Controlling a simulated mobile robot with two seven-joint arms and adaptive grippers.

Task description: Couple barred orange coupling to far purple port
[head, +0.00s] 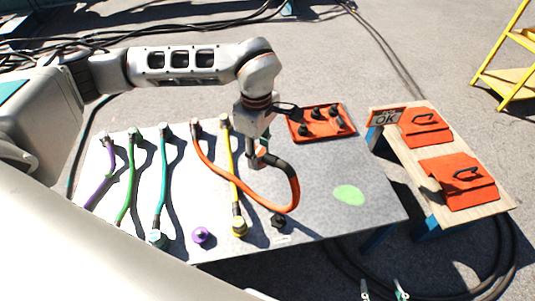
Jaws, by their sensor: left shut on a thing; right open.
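The orange cable (228,183) runs from the back edge of the table, loops forward and right, and curls back to my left gripper (257,158). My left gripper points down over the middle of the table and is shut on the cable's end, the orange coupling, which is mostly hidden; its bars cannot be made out. A purple round port (201,235) is at the table's front edge, left of and nearer than the gripper. A purple cable (102,185) lies at the far left. My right gripper (383,291) shows only two apart fingertips at the bottom edge, open and empty.
Green (127,195), teal (161,185) and yellow (232,165) cables lie across the table (350,220). A black port (278,221) sits at the front. An orange tray (295,131) with several dark pieces is at the back.

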